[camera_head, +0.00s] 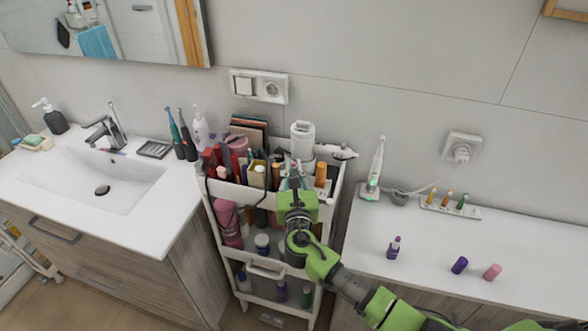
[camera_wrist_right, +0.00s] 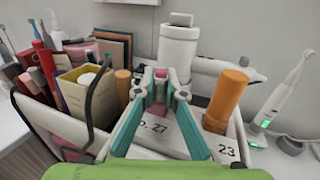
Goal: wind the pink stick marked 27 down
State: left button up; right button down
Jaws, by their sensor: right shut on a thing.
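My right gripper (camera_wrist_right: 159,88) points into the top tray of the white cart (camera_wrist_right: 240,128). My left gripper is not in view.
An orange stick (camera_wrist_right: 228,95) stands close right of my gripper, by a label reading 23. A cream box (camera_wrist_right: 80,92) and another orange stick (camera_wrist_right: 123,86) stand left, a white bottle (camera_wrist_right: 178,50) behind. Purple (camera_head: 459,265) and pink (camera_head: 492,271) caps stand on the right counter.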

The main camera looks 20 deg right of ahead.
aim_at(294, 163)
jog(key=m+g+h+b, duration=0.1)
jog(key=h, duration=0.1)
jog(key=m+g+h+b, duration=0.1)
jog(key=m+h, duration=0.1)
jog(key=shift+a+f+h, duration=0.15)
jog(key=shift+a+h, duration=0.05)
jog(key=shift+h, duration=0.2)
jog(key=shift+d+m+g+h+b, duration=0.15)
jog(key=shift+m+g+h+b, duration=1.15)
jog(key=shift+m+h+b, duration=0.4)
jog(key=c, duration=2.3)
grip_release()
jog(key=shift+c, duration=0.2)
jog(key=shift+r, duration=0.25)
notch_tip(294, 163, up, 10)
jog(key=shift+f, duration=0.1)
